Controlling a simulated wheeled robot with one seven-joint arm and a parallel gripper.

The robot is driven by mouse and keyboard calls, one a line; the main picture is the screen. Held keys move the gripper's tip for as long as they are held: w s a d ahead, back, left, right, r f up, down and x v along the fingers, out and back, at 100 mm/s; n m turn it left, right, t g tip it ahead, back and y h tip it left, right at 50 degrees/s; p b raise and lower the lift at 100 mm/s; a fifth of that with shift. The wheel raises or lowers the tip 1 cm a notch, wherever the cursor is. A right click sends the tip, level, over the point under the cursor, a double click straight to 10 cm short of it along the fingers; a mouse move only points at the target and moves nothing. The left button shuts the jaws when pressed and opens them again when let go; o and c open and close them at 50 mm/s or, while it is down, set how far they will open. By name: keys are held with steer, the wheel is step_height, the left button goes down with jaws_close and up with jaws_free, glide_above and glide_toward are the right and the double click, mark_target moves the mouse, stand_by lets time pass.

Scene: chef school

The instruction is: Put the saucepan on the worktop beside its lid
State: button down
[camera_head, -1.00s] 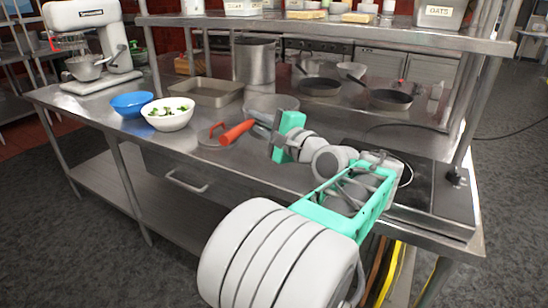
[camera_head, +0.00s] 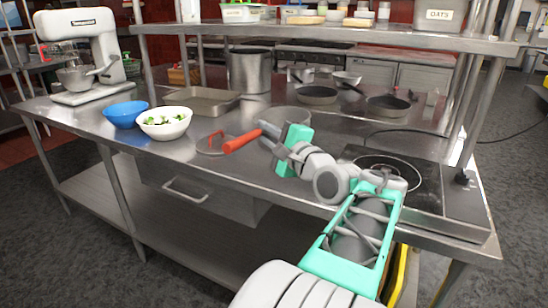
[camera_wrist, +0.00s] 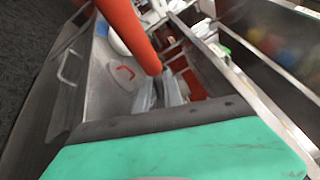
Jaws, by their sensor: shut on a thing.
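The saucepan (camera_head: 288,115) is grey metal with a long red handle (camera_head: 243,141) pointing left and toward me. My gripper (camera_head: 268,132) is shut on the saucepan by its handle, near the pan body, and partly hides the pan. The pan is over the worktop (camera_head: 225,178); I cannot tell whether it touches. The lid (camera_head: 211,149), flat with a red loop grip, lies on the worktop just left of the handle. The wrist view shows the red handle (camera_wrist: 132,32) close up and the lid (camera_wrist: 124,76) beyond it; the pan body is not clear there.
A white bowl of salad (camera_head: 164,121), a blue bowl (camera_head: 126,113) and a baking tray (camera_head: 203,101) stand left of and behind the lid. A tall pot (camera_head: 249,70) is behind. The hob (camera_head: 405,180) is at right. The worktop's front left is clear.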

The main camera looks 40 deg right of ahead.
steer(key=w+d+f, duration=0.1)
steer(key=w+d, duration=0.1)
steer(key=w, duration=0.1)
steer(key=w+d+f, duration=0.1)
steer(key=shift+w+f, duration=0.25)
steer(key=shift+f, duration=0.05)
steer(key=w+d+f, duration=0.1)
steer(key=w+d+f+b, duration=0.1)
steer(key=f, duration=0.1)
steer(key=w+d+f, duration=0.1)
steer(key=w+f, duration=0.1)
steer(key=f, duration=0.1)
steer(key=f+b, duration=0.1)
steer(key=f, duration=0.2)
steer(key=shift+w+d+b, duration=0.15)
steer(key=shift+w+b, duration=0.1)
steer(key=shift+b, duration=0.1)
steer(key=c, duration=1.5)
jaws_free()
steer(key=shift+o, duration=0.2)
steer(key=shift+s, duration=0.1)
steer(key=s, duration=0.4)
steer(key=s+a, duration=0.1)
steer(key=s, duration=0.2)
steer(key=s+a, duration=0.1)
steer(key=s, duration=0.3)
steer(key=shift+s+f, duration=0.35)
